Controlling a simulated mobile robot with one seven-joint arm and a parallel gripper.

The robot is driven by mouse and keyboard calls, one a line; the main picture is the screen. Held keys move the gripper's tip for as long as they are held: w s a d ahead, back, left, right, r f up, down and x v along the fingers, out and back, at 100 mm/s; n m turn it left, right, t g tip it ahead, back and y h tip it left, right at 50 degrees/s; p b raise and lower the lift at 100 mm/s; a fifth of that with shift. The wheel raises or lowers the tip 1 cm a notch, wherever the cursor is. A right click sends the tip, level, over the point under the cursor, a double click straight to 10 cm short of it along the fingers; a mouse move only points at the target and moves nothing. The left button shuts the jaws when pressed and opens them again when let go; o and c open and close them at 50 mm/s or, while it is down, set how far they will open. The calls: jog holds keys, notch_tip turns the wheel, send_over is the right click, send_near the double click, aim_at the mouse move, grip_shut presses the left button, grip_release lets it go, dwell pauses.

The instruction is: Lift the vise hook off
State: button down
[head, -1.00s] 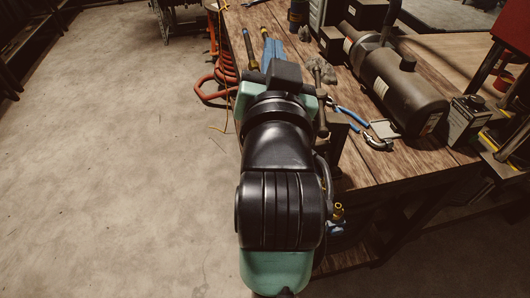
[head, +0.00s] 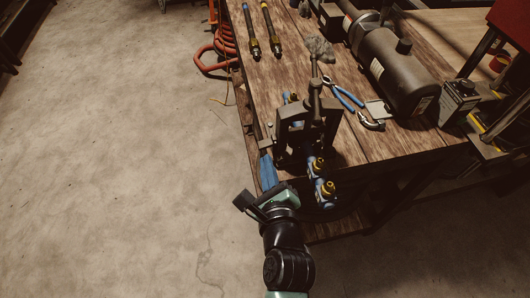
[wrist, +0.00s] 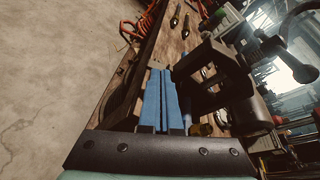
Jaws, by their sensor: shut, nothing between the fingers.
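The black vise (head: 283,132) stands at the near edge of the wooden workbench, with an upright frame and a screw handle (head: 315,88) on top. Its dark frame fills the right middle of the wrist view (wrist: 207,72). I cannot pick out a separate hook on it. My gripper (head: 266,160) is at the bench's near left corner, just left of and below the vise. Its two blue fingers lie together, shut and empty, and in the wrist view they (wrist: 161,75) point along the bench's left edge. They appear apart from the vise.
Blue fittings with brass ends (head: 325,190) stick out at the vise's near side. Blue-handled pliers (head: 346,97), a grey rag (head: 319,48) and a dark cylinder (head: 397,80) lie on the bench. Open floor is to the left.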

aim_at(261, 148)
jog(key=f+m, duration=0.1)
jog(key=s+f+m, duration=0.2)
jog(key=m, duration=0.1)
jog(key=shift+s+d+f, duration=0.1)
jog(key=shift+d+f, duration=0.15)
jog(key=shift+d, duration=0.15)
jog(key=shift+h, duration=0.3)
jog(key=x, duration=1)
jog(key=shift+a+r+m+g+y+p, duration=0.2)
jog(key=shift+a+m+g+y+p, duration=0.15)
jog(key=shift+m+p, duration=0.2)
jog(key=m+y+p, duration=0.1)
jog(key=r+m+p, duration=0.1)
jog(key=p, duration=0.1)
jog(key=shift+a+r+m+y, duration=0.1)
jog(key=shift+r+m+y, duration=0.2)
jog(key=shift+m+y, duration=0.05)
jog(key=shift+s+r+m+y+p, duration=0.1)
jog(key=shift+r+m+y+p, duration=0.2)
jog(key=shift+m+y+p, duration=0.4)
jog(key=shift+r+m+y+p, duration=0.3)
jog(key=shift+m+y+p, duration=0.1)
jog(key=shift+m+p, duration=0.6)
